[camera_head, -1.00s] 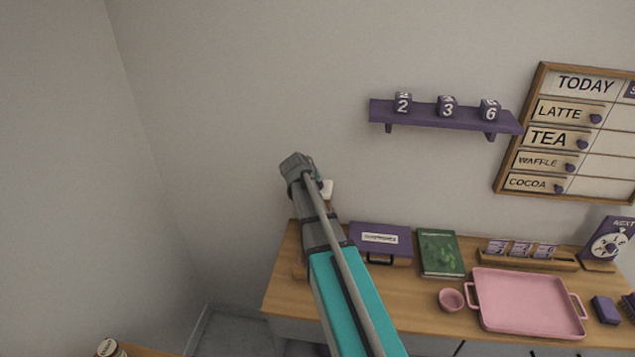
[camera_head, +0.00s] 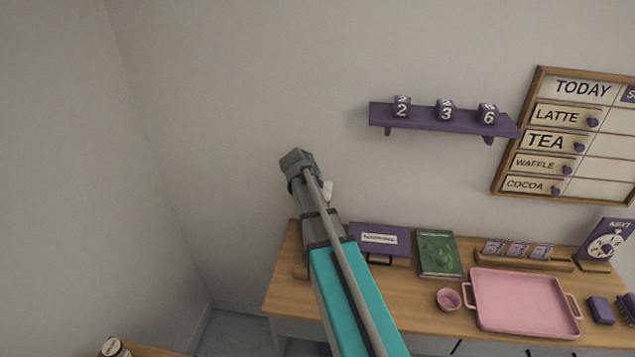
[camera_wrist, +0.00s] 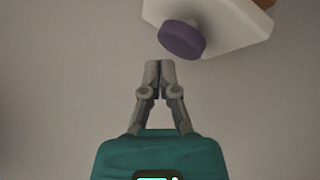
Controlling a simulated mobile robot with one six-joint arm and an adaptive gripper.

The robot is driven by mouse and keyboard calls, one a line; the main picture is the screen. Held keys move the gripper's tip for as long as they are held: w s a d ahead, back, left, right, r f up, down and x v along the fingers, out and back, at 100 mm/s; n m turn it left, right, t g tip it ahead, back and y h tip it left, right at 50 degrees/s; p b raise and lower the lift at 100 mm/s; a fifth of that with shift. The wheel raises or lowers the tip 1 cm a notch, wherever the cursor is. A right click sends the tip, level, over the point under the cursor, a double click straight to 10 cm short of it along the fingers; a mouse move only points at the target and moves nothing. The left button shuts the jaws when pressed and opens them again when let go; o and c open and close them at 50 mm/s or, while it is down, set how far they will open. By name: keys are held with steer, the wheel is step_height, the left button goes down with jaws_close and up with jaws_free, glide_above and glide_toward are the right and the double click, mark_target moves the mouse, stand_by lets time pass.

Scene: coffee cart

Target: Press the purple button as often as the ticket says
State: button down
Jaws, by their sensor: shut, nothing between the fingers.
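The purple button (camera_wrist: 182,39) sticks out of a white housing (camera_wrist: 225,22) at the top of the wrist view. My gripper (camera_wrist: 160,64) is shut and empty, with its fingertips just below and left of the button in that picture. I cannot tell the exact gap, but a strip of wall shows between them. In the head view a bit of the white housing (camera_head: 327,190) shows beside my arm, and the button is hidden. No ticket with a readable count shows; small printed cards (camera_head: 518,250) stand in a wooden holder (camera_head: 535,263).
The counter below holds a purple case (camera_head: 380,239), a green book (camera_head: 438,254), a pink bowl (camera_head: 448,299), a pink tray (camera_head: 523,302) and a NEXT dial sign (camera_head: 606,244).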

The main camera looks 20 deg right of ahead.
step_height(320, 180, up, 5)
steer(key=p, duration=0.5)
stand_by(0.4)
stand_by(2.1)
steer(key=shift+s+f+m+y+p, duration=0.15)
steer(key=shift+m+y+p, duration=0.55)
steer(key=shift+y, duration=0.5)
steer(key=shift+a+r+m+t+y+p, duration=0.1)
steer(key=shift+r+m+t+y+p, duration=0.25)
steer(key=shift+m+t+y, duration=0.4)
steer(key=shift+r+m+t+y+p, duration=0.4)
steer(key=shift+r+m+y, duration=0.2)
steer(key=shift+m+y, duration=0.45)
steer(key=shift+r+m+t+y+p, duration=0.45)
steer(key=shift+r+m+t+y, duration=0.2)
steer(key=shift+r+m+y, duration=0.35)
